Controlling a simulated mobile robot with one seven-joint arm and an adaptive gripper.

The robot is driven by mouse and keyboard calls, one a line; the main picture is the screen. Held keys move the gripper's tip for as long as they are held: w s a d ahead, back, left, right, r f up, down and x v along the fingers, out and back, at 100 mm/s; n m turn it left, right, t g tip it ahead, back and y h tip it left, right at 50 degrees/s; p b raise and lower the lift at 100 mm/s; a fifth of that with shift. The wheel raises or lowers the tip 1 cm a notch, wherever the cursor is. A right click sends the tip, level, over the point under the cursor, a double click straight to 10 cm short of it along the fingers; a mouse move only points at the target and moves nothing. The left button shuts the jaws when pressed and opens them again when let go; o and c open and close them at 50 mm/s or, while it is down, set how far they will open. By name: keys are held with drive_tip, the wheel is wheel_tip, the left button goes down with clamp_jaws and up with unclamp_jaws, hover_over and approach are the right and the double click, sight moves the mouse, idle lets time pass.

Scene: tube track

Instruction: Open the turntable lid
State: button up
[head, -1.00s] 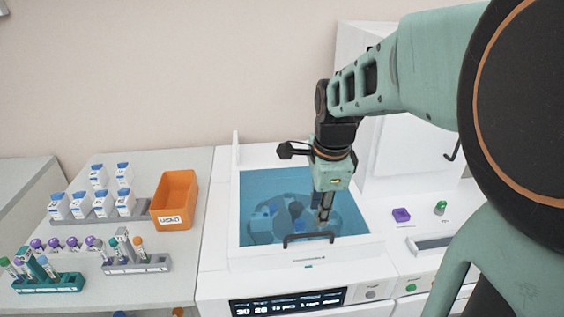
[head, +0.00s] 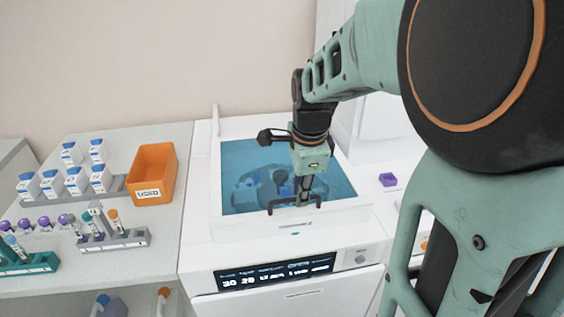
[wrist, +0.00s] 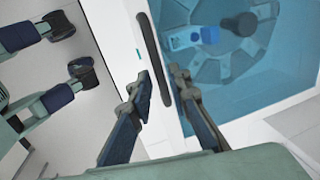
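The turntable lid (head: 262,165) is a see-through blue panel on the white machine and lies closed. My gripper (head: 305,199) points down at the handle's right part. In the wrist view my gripper (wrist: 158,72) has its fingers apart, one on each side of the handle, with small gaps visible. Contact with the handle cannot be told.
A lit display (head: 275,273) is on the machine's front. Left of the machine stand an orange bin (head: 153,172), white bottles with blue caps (head: 78,180) and tube racks (head: 115,240). The wall is behind the machine.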

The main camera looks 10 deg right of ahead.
clamp_jaws()
drive_tip(key=shift+s, duration=0.1)
drive_tip(key=shift+o, duration=1.8)
unclamp_jaws()
drive_tip(key=shift+f, duration=0.1)
drive_tip(key=shift+r, duration=0.35)
wheel_tip(320, 180, up, 7)
drive_tip(key=s, duration=0.1)
drive_tip(key=shift+s, duration=0.15)
drive_tip(key=shift+f, duration=0.1)
